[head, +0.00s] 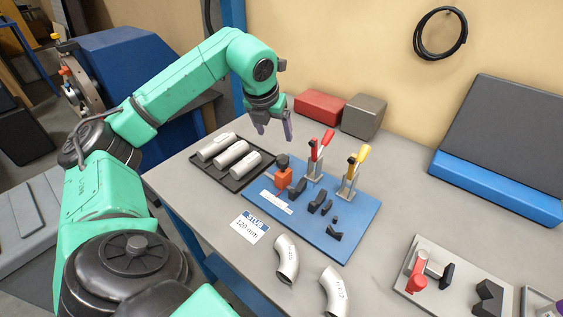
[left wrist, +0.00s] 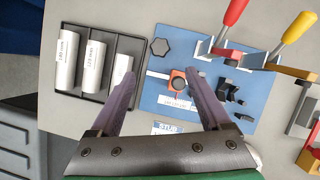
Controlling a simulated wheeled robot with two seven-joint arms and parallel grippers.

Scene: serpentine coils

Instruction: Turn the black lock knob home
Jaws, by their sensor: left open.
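The black lock knob (head: 283,160) is by the orange block (head: 282,178) at the left back of the blue fixture board (head: 345,229). In the left wrist view the knob (left wrist: 160,47) is a dark hexagonal head, beyond and between my fingertips. The orange block (left wrist: 178,82) shows a dark round spot there. My left gripper (head: 275,129) is open and empty, pointing down above the knob and apart from it. In the left wrist view its two fingers (left wrist: 163,80) stand wide apart. My right gripper is not in view.
Red (head: 321,140) and yellow (head: 359,156) handled clamps stand close right of the knob. Black V-shaped supports sit on the board. A black tray (head: 231,181) of silver tubes lies left. Red (head: 319,107) and grey (head: 364,116) boxes stand behind. Two bent pipes lie in front.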

